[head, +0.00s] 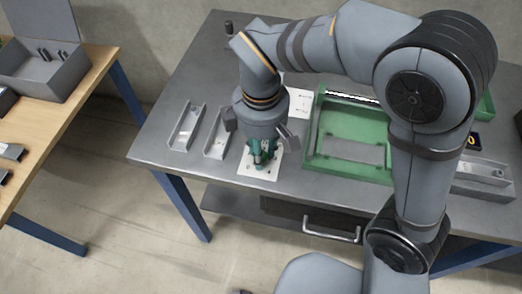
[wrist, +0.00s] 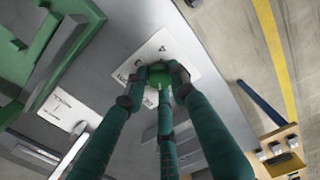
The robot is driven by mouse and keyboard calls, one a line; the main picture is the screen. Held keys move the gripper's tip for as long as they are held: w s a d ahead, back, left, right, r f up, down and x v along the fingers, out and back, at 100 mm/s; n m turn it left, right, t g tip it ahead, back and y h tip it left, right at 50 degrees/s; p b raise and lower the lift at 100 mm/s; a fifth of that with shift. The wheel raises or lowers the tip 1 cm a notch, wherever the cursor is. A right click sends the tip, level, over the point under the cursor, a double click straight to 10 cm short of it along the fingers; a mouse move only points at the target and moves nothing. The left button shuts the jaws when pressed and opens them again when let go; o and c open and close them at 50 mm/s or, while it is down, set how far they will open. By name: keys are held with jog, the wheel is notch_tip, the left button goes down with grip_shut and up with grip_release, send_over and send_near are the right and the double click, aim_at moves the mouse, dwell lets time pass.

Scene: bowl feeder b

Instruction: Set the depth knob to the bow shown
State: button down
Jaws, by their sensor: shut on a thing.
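In the head view, my gripper (head: 262,158) points down over the white plate (head: 246,170) at the table's front edge, and the knob is hidden by the fingers.
A green tray (head: 313,150) stands to the right of the plate. Two narrow grey trays (head: 177,140) (head: 212,147) lie to the left. A grey tray (head: 483,178) sits at the far right. A wooden bench (head: 75,85) with a grey box (head: 62,88) stands at left.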

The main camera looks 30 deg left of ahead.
jog(key=m+b, duration=0.1)
jog(key=m, duration=0.3)
jog(key=shift+m, duration=0.3)
jog(key=m+b, duration=0.1)
jog(key=m, duration=0.3)
jog(key=shift+m, duration=0.3)
jog(key=m+b, duration=0.1)
jog(key=m, duration=0.3)
jog(key=shift+m+b, duration=0.3)
jog(key=m+b, duration=0.1)
jog(key=m, duration=0.3)
jog(key=m+b, duration=0.2)
jog(key=m, duration=0.3)
jog(key=shift+f, duration=0.1)
jog(key=m+b, duration=0.2)
jog(key=m, duration=0.2)
jog(key=shift+m, duration=0.3)
jog(key=m+b, duration=0.1)
jog(key=m, duration=0.3)
jog(key=shift+b, duration=0.3)
jog(key=shift+m+b, duration=0.8)
jog(key=shift+m, duration=1.7)
